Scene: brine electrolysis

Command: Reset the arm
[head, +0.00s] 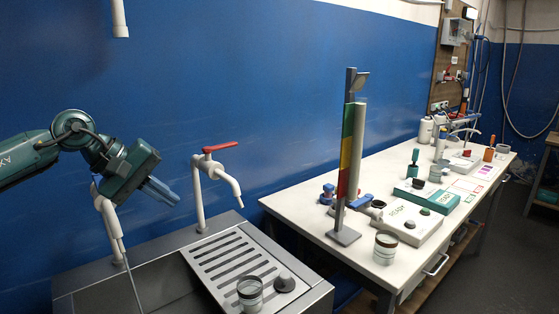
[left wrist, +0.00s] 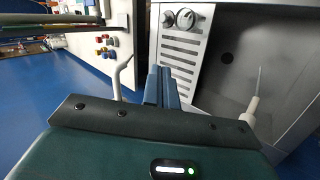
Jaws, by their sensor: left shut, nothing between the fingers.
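My left arm comes in from the left in the head view, raised in front of the blue wall. Its left gripper (head: 163,190) is shut and empty, held above the back of the sink, to the left of the red-handled tap (head: 212,178). In the left wrist view the shut left gripper (left wrist: 161,86) points toward the sink's slotted drainboard. My right gripper is not in view.
The metal sink (head: 85,270) has a drainboard (head: 222,262) with a glass jar (head: 250,294) and a dark grey stopper-like piece (head: 284,282). A white workbench (head: 300,209) on the right holds a tall coloured column (head: 349,160), another jar (head: 385,247) and a READY box (head: 407,228).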

